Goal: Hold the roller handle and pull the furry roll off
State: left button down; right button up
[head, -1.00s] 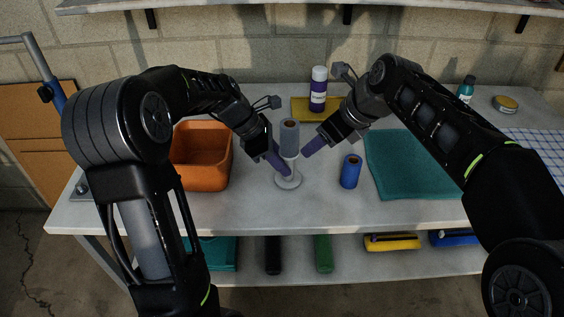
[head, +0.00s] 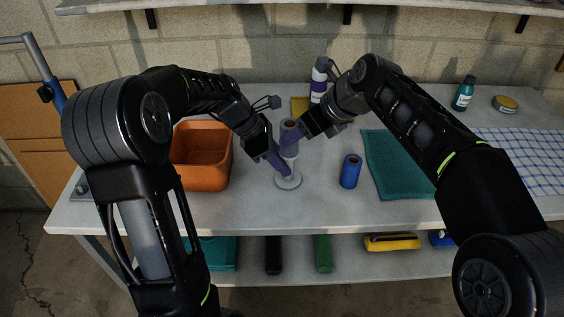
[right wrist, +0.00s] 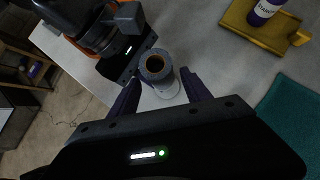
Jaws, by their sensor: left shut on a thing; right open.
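A grey furry roll (head: 289,125) stands upright on a pale roller handle with a round base (head: 288,182) on the table. My left gripper (head: 283,168) is shut on the handle below the roll. My right gripper (head: 286,141) is open, its purple fingers at the roll from the right and partly covering it. In the right wrist view the roll (right wrist: 155,64) shows its dark open end just beyond and between the spread fingertips of the right gripper (right wrist: 160,86). Whether the fingers touch it is unclear.
A blue roll (head: 350,172) stands to the right, beside a teal mat (head: 392,180). An orange bin (head: 203,182) is at the left. The front of the table is clear.

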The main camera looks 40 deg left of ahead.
jog(key=shift+x, duration=1.05)
jog(key=shift+c, duration=0.5)
grip_shut()
jog(key=shift+r, duration=0.4)
jog(key=shift+r, duration=2.7)
pick_arm(q)
jog(key=shift+d, duration=0.1)
pick_arm(e)
jog(key=shift+r, duration=2)
